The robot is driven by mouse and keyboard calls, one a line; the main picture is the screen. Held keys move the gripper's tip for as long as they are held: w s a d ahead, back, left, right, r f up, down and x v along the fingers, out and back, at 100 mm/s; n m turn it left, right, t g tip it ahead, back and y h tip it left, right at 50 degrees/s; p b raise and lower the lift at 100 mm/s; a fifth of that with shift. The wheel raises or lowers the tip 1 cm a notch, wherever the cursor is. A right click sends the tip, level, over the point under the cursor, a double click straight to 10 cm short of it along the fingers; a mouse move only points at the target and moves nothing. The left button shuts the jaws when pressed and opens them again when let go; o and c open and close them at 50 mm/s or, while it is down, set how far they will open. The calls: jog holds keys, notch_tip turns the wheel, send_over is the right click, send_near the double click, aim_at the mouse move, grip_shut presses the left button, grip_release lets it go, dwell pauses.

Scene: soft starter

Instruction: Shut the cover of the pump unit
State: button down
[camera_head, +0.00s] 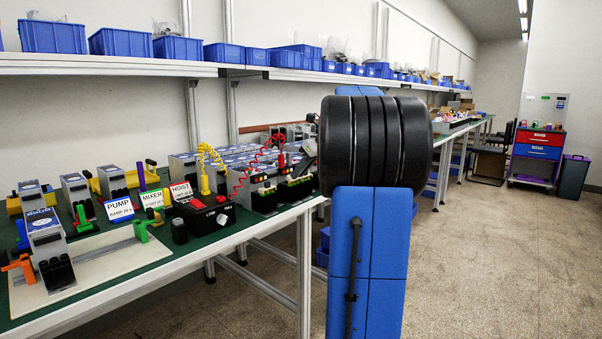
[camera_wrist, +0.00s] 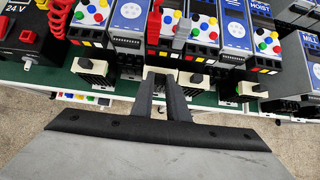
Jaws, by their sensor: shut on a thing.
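In the wrist view, my gripper (camera_wrist: 163,76) reaches toward the lower front of a row of grey starter units. Its two dark fingers are nearly together, shut on a small cream-and-black part low on one unit (camera_wrist: 166,28). That unit has coloured dots and a row of red and yellow marks. The fingers hide most of the held part, and I cannot read that unit's name. In the head view, a card reading PUMP (camera_head: 120,208) stands on the bench at the left. I cannot tell which unit is the pump unit or make out its cover.
Neighbouring units crowd both sides, including one marked HOIST (camera_wrist: 262,12). A black 24 V box (camera_wrist: 22,40) with a red coiled cord is at the left. The green-topped bench (camera_head: 180,258) holds more units and cards. Blue bins (camera_head: 125,42) line the shelf above. The floor at right is open.

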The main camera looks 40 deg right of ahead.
dwell(0.4)
jog(key=c, duration=1.7)
grip_release()
jog(key=shift+w, duration=0.1)
jog(key=v, duration=1.7)
jog(key=shift+d+r, duration=0.1)
jog(key=shift+r, duration=0.1)
